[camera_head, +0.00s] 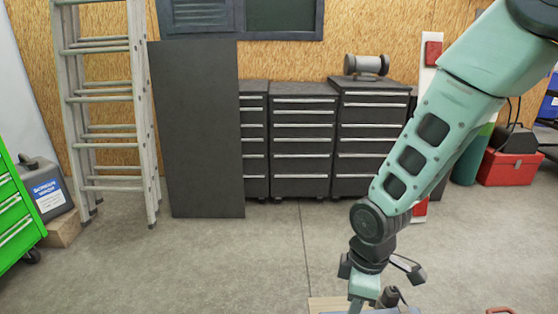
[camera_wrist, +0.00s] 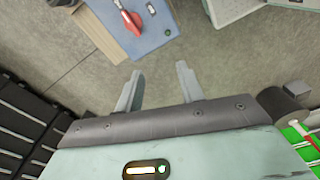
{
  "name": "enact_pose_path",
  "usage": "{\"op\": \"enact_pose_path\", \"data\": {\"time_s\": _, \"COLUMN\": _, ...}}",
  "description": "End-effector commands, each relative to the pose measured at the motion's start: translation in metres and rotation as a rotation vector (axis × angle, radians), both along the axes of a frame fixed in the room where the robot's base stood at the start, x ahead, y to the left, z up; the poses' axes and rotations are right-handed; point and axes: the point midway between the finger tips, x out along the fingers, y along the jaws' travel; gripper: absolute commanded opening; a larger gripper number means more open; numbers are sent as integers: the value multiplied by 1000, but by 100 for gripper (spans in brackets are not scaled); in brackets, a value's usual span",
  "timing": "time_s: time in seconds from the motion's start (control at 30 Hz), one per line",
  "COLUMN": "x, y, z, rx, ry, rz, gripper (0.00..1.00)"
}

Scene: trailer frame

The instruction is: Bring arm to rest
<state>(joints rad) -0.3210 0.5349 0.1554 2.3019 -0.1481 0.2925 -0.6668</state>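My arm comes down from the upper right in the head view, with the wrist at the bottom. My gripper (camera_wrist: 159,70) shows in the wrist view with its two pale fingers spread apart. Nothing is between the fingers; bare grey floor shows there. In the head view the fingers are cut off by the lower edge.
A blue-grey surface with a red-handled tool (camera_wrist: 131,22) lies beyond the fingers. A ladder (camera_head: 105,110), a dark panel (camera_head: 197,130), drawer cabinets (camera_head: 303,140) and a red toolbox (camera_head: 508,168) stand along the back. A green cabinet (camera_head: 15,215) is at left. The middle floor is clear.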

Motion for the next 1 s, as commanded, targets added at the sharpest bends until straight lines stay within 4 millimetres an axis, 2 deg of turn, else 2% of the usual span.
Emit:
{"op": "enact_pose_path", "data": {"time_s": 0.03, "x": -12, "y": 7, "z": 24, "rx": 9, "ry": -5, "rz": -54, "gripper": 38}}
{"op": "enact_pose_path", "data": {"time_s": 0.1, "x": -32, "y": 13, "z": 50, "rx": 16, "ry": 1, "rz": -140, "gripper": 38}}
{"op": "enact_pose_path", "data": {"time_s": 0.2, "x": -62, "y": 19, "z": 81, "rx": 21, "ry": 11, "rz": -255, "gripper": 38}}
{"op": "enact_pose_path", "data": {"time_s": 0.3, "x": -88, "y": 21, "z": 105, "rx": 22, "ry": 17, "rz": -350, "gripper": 38}}
{"op": "enact_pose_path", "data": {"time_s": 0.5, "x": -132, "y": 18, "z": 133, "rx": 18, "ry": 25, "rz": -498, "gripper": 38}}
{"op": "enact_pose_path", "data": {"time_s": 0.67, "x": -162, "y": 13, "z": 148, "rx": 12, "ry": 25, "rz": -596, "gripper": 38}}
{"op": "enact_pose_path", "data": {"time_s": 0.7, "x": -160, "y": 13, "z": 163, "rx": 9, "ry": 30, "rz": -598, "gripper": 38}}
{"op": "enact_pose_path", "data": {"time_s": 1.0, "x": -159, "y": 14, "z": 225, "rx": 10, "ry": 31, "rz": -595, "gripper": 38}}
